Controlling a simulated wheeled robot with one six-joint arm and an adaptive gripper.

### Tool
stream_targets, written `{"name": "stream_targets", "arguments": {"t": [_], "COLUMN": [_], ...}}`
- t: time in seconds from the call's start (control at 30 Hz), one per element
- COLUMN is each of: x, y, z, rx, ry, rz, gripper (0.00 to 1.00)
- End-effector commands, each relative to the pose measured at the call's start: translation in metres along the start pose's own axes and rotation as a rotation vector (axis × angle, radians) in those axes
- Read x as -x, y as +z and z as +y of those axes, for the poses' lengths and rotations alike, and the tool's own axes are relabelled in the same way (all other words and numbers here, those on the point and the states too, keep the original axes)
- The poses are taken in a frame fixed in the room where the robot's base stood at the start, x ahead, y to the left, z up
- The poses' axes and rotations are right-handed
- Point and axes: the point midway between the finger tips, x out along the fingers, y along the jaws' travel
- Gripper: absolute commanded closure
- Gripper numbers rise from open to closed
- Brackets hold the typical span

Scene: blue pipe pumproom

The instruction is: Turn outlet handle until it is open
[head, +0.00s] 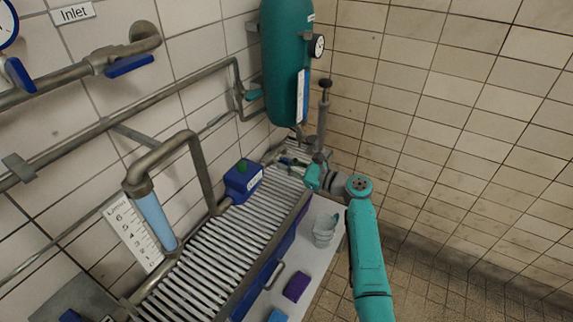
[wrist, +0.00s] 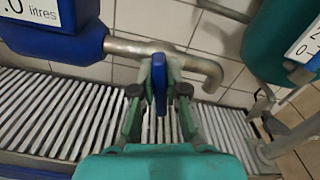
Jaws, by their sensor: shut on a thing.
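In the wrist view, the outlet handle (wrist: 158,92) is a blue lever on a metal outlet pipe (wrist: 203,64). The pipe comes from the blue meter body (wrist: 70,45) and bends down at its right end. My gripper (wrist: 158,77) has one finger on each side of the lever and is shut on it. The lever stands roughly upright in this picture, across the pipe; its far end is partly hidden. In the head view my gripper (head: 293,162) is small beyond the blue meter box (head: 241,182), and I cannot make out the outlet handle there.
A teal tank (head: 288,65) with a gauge (head: 317,46) hangs above my gripper. A pump-like upright (head: 323,122) stands close behind it. A slatted grating (head: 225,252) runs below. Clear cups (head: 324,230) and a purple block (head: 297,286) sit on the white ledge. Tiled walls close both sides.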

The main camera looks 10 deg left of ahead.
Motion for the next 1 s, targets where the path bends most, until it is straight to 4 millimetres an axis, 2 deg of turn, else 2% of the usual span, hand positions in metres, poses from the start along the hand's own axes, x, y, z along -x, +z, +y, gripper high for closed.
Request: {"name": "stream_targets", "arguments": {"t": [1.0], "x": [0.0005], "y": [-0.0043], "z": [0.0064], "rx": [0.962], "ry": [0.001], "rz": [0.001], "gripper": [1.00]}}
